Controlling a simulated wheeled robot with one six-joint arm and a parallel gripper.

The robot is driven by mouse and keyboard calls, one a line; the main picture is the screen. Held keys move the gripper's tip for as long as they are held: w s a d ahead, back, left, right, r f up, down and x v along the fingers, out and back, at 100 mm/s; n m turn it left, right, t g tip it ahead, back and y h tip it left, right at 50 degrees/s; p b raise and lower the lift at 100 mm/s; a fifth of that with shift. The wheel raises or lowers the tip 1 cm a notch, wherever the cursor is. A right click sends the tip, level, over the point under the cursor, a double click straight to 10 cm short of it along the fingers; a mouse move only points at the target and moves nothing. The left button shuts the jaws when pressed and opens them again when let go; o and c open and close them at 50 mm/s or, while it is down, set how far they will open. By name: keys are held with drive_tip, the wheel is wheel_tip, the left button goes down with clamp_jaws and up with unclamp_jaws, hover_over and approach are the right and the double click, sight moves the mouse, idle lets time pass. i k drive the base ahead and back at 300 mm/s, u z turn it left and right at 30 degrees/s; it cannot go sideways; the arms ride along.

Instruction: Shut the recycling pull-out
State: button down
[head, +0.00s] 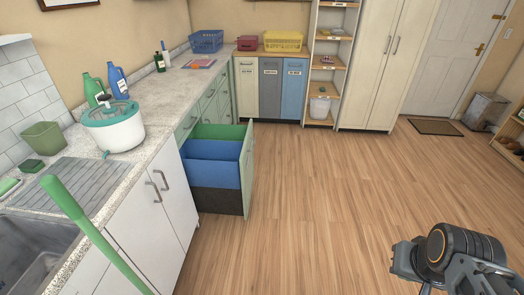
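The recycling pull-out stands open from the counter run at centre left. Its pale green front panel (247,168) is well out from the cabinet faces and seen nearly edge-on. Inside are a green bin (222,131) at the back, a blue bin (212,172) in the middle and a black bin (217,201) nearest. Part of my arm shows at the lower right, well apart from the pull-out across open floor. I cannot make out any gripper fingers there.
A green pole (85,222) slants across the lower left. White cabinet doors (150,225) lie on the near side of the pull-out. Cream, grey (271,88) and blue fronts stand at the back. The wooden floor (340,210) right of the pull-out is clear.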

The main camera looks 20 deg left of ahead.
sight(217, 159)
drive_tip(key=i, duration=1.3)
drive_tip(key=u, duration=2.3)
drive_tip(key=i, duration=1.1)
drive_tip(key=z, duration=0.7)
